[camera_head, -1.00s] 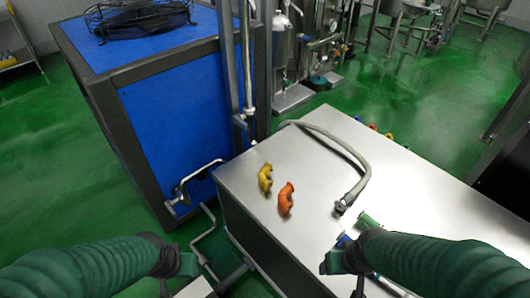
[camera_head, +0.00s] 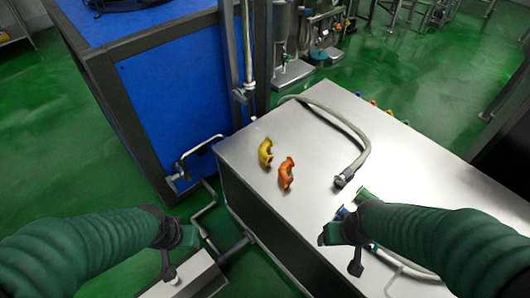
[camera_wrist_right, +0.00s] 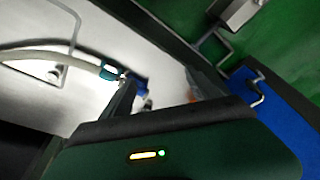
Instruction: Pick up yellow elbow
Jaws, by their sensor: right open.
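The yellow elbow (camera_head: 265,152) lies on the steel table (camera_head: 240,153) near its left edge. The orange elbow (camera_head: 286,173) lies just right of it and nearer to me, apart from it. My right gripper (camera_head: 356,264) is open and empty, by the table's near side, well short of the yellow elbow. My left gripper (camera_head: 169,270) is left of the table, away from both elbows; its jaws are too small to judge. In the right wrist view I cannot make out the yellow elbow.
A grey hose (camera_head: 352,135) curves across the table right of the elbows. Blue and green parts (camera_head: 365,195) lie beside my right forearm, partly hidden. Several small coloured parts (camera_head: 389,112) sit along the far edge. A blue cabinet (camera_head: 175,95) stands left of the table.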

